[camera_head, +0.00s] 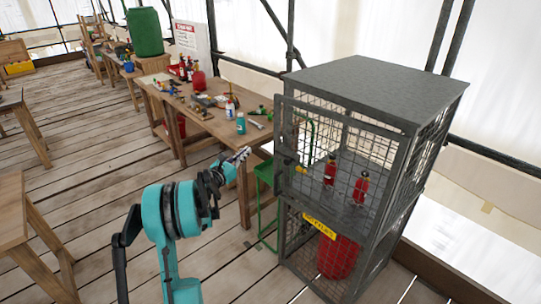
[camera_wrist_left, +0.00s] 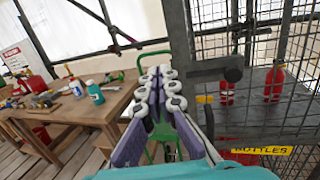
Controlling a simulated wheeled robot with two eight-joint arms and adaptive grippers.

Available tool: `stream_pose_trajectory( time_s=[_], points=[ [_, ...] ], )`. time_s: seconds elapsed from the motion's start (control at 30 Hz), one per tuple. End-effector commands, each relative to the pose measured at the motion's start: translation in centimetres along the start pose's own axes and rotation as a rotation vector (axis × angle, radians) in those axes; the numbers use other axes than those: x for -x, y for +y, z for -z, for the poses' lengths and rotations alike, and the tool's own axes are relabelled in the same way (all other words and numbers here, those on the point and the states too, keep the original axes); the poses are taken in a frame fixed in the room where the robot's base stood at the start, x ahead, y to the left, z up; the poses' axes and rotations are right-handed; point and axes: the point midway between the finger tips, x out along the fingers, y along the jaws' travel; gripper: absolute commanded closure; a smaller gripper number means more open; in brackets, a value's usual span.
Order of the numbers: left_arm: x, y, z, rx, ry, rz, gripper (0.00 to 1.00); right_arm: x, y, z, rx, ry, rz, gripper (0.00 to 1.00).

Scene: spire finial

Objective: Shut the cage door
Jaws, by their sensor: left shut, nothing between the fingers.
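The grey wire-mesh cage with a solid top (camera_head: 375,88) stands at the right in the head view. Its mesh door (camera_head: 340,136) is at the front; the left edge appears to stand slightly out from the cage's corner, so it looks ajar, though the gap is hard to judge. In the wrist view the door's frame post (camera_wrist_left: 184,62) and a dark latch-like part (camera_wrist_left: 232,72) are right of the fingers. My left gripper (camera_head: 243,154) is shut and empty, left of the door and apart from it in the head view. Its fingers fill the middle of the wrist view (camera_wrist_left: 160,80). My right gripper is not seen.
Red bottles (camera_head: 361,188) stand inside the cage, with a larger red cylinder (camera_head: 338,256) below. A yellow sign (camera_head: 320,226) is on the front. A cluttered wooden workbench (camera_head: 205,125) and green frame (camera_head: 263,200) stand left of the cage. Plank floor is open in front.

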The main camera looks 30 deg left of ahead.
Motion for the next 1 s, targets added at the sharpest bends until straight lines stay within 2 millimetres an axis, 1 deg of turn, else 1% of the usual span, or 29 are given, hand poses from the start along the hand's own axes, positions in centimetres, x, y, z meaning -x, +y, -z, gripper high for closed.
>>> stream_pose_trajectory(
  time_s=[0.03,0.1,0.2,0.27,0.37,0.7,0.8,0.9,1.0],
  points=[
    [0.9,-0.7,1.4,0.002,0.021,0.045,1.00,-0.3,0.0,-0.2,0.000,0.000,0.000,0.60],
    [1.7,-1.6,2.6,0.007,0.048,0.096,1.00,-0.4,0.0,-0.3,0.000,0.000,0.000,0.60],
    [2.1,-2.3,3.3,0.011,0.067,0.131,1.00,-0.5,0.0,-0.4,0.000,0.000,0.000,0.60],
    [1.8,-2.5,3.5,0.012,0.069,0.137,1.00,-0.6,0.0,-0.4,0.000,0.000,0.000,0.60],
    [0.5,-2.8,3.6,0.012,0.069,0.138,1.00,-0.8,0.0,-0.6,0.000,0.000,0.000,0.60],
    [-6.7,-3.7,4.1,0.011,0.067,0.137,1.00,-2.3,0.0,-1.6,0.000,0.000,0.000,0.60],
    [-8.5,-4.0,4.2,0.011,0.067,0.136,1.00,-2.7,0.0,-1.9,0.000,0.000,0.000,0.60],
    [-9.9,-4.1,4.3,0.011,0.067,0.135,1.00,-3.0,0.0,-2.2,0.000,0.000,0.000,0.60],
    [-10.9,-4.2,4.3,0.011,0.067,0.135,1.00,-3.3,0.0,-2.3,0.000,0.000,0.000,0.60]
  ],
)
